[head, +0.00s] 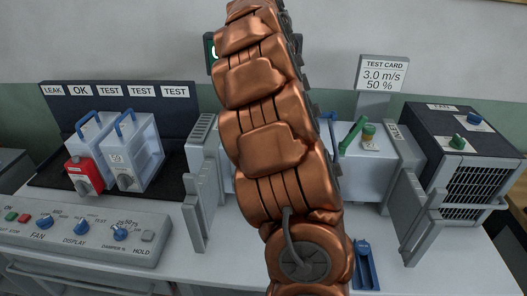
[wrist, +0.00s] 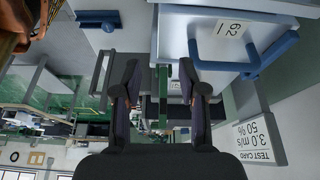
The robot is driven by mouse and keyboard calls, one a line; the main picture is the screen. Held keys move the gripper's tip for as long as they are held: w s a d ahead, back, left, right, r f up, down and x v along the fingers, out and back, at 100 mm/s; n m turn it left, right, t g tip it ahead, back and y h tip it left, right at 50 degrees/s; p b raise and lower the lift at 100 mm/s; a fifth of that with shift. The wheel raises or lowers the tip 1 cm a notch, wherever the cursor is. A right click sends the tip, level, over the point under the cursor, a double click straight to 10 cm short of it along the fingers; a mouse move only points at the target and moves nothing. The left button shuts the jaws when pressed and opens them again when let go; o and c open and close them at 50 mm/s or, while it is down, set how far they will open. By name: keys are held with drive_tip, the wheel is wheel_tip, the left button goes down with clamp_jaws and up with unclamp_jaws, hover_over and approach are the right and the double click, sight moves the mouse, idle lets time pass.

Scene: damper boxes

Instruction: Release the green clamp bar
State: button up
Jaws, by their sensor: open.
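The green clamp bar (head: 352,134) stands slanted just right of my copper arm in the head view, on the pale bench fixture (head: 372,178). In the wrist view a narrow upright green strip (wrist: 163,82) shows between my fingers; I cannot tell surely that it is the bar. My gripper (wrist: 158,90) is open, with its two dark fingers apart and nothing visibly held. My arm hides the gripper in the head view. A pale box with a "62" label (wrist: 232,29) and a blue handle (wrist: 272,55) is beside the right finger in the wrist view.
Two damper boxes with blue handles (head: 131,150) stand on the left rack. A control panel (head: 85,228) is at front left. A grey vented unit (head: 455,165) stands right. A test card (head: 383,75) reads 3.0 m/s, 50 %. A blue tool (head: 364,265) lies on the front bench.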

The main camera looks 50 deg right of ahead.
drive_tip(key=s+a+n+t, duration=0.1)
drive_tip(key=a+n, duration=0.8)
drive_tip(key=a, duration=0.7)
drive_tip(key=shift+s+a+f+n+y+p, duration=0.3)
drive_tip(key=shift+a+f+y, duration=0.1)
drive_tip(key=s+a+f+n+y, duration=0.1)
drive_tip(key=s+a+f+n, duration=0.4)
drive_tip(key=s+a+n, duration=0.2)
drive_tip(key=s+a+f+n+y, duration=0.1)
drive_tip(key=s+a+f+n, duration=0.3)
drive_tip(key=a, duration=1.1)
drive_tip(key=s+n, duration=0.3)
drive_tip(key=n, duration=0.3)
drive_tip(key=shift+s+f+n+t, duration=0.3)
drive_tip(key=shift+s+f+n, duration=0.05)
drive_tip(key=shift+f+n, duration=0.05)
drive_tip(key=shift+d, duration=0.2)
